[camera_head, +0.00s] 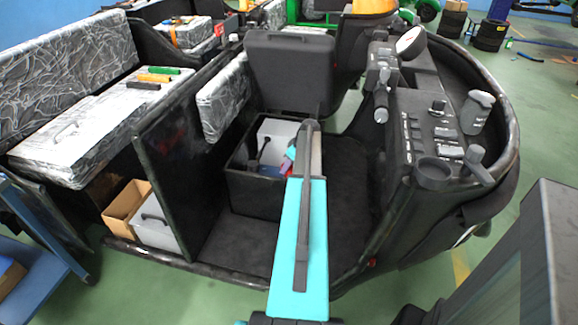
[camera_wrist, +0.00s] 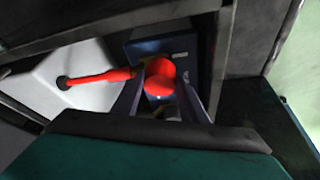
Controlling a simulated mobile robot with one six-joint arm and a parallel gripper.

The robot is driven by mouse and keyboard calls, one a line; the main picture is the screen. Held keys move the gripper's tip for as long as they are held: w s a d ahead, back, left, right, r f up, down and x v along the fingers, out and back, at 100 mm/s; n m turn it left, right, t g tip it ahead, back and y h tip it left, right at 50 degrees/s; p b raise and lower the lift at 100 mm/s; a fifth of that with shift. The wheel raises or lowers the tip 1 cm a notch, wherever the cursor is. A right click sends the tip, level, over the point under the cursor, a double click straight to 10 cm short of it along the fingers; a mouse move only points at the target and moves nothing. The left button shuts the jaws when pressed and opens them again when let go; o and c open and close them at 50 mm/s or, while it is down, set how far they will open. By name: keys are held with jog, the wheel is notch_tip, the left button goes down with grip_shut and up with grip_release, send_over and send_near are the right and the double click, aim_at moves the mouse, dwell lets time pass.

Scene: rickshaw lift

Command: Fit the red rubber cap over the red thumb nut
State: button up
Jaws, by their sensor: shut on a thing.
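In the wrist view a rounded red piece, which looks like the red rubber cap (camera_wrist: 158,85), sits between the fingers of my gripper (camera_wrist: 160,92). The gripper is shut on it. A second red rounded part touches or overlaps it just above, and I cannot tell whether that is the red thumb nut or part of the cap. A red cable (camera_wrist: 100,78) runs left from there to a black ring on a white wall. A dark blue box, likely a battery (camera_wrist: 178,47), lies behind. In the head view my arm reaches into the open compartment (camera_head: 243,196) and hides the gripper.
The compartment's raised black lid (camera_head: 290,65) stands behind my arm. The compartment walls are close around the gripper. A control console (camera_head: 430,140) with levers is at right, and a black partition (camera_head: 170,165) at left. The floor inside the vehicle is clear.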

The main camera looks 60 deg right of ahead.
jog(key=shift+f+b, duration=0.45)
jog(key=shift+f, duration=0.4)
dwell(0.4)
jog(key=o, duration=1.1)
jog(key=shift+r, duration=0.1)
jog(key=v, duration=1.3)
jog(key=shift+r+b, duration=0.3)
jog(key=shift+b, duration=0.05)
jog(key=shift+a, duration=0.1)
